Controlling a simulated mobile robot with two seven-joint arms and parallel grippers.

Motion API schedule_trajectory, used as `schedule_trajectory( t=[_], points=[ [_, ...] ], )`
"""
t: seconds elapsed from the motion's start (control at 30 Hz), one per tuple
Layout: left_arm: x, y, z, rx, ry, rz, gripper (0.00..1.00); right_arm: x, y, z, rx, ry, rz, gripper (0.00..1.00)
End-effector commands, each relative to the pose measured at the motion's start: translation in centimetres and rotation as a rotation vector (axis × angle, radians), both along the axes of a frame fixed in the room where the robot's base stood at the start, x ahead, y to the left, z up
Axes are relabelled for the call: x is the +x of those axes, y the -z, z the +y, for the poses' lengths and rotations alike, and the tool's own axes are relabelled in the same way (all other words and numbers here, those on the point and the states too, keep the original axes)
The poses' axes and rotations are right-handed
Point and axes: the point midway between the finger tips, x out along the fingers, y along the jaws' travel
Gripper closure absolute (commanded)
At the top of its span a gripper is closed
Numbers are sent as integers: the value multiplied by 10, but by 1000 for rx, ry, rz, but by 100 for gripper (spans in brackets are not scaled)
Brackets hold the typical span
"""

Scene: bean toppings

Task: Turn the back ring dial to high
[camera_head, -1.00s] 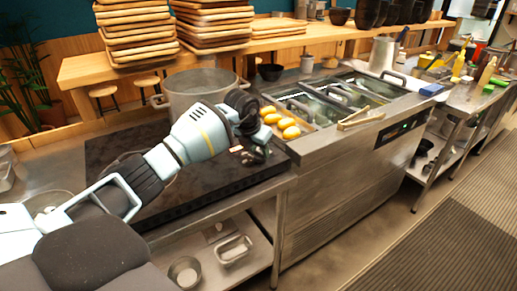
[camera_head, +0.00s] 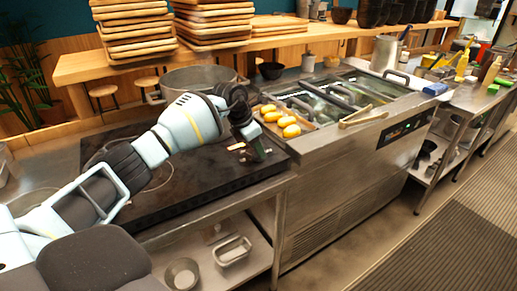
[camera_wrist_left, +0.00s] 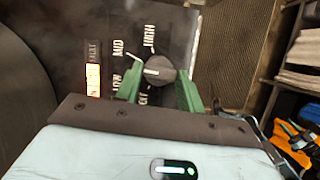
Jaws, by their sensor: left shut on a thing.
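A round grey dial (camera_wrist_left: 159,70) with a pale mark sits on the black cooktop panel in the left wrist view. White lettering around it reads HIGH (camera_wrist_left: 148,37), MID (camera_wrist_left: 117,50) and, lower, partly covered words. The mark lies roughly sideways across the knob; its exact setting is unclear. My left gripper (camera_wrist_left: 159,86) has its green fingers either side of the dial and is shut on it. In the head view my left gripper (camera_head: 257,150) is at the right end of the black cooktop (camera_head: 205,185). My right gripper is not in view.
A large metal pot (camera_head: 190,82) stands on the back of the cooktop. To the right, a tray of yellow items (camera_head: 283,120) and a steel counter with sunken bins (camera_head: 340,97) adjoin it. Stacked wooden boards (camera_head: 212,22) stand on the shelf behind.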

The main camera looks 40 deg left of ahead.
Motion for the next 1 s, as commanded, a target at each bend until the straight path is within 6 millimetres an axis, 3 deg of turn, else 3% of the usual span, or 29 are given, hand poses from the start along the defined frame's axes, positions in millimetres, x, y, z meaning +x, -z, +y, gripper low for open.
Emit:
schedule_trajectory(
  t=[0.67, 1.0],
  points=[
    [5, 4, 4, -2, 639, 2, 85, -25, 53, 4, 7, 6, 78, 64],
    [7, 3, 4, -1, 920, 1, 85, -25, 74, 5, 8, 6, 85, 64]
  ],
)
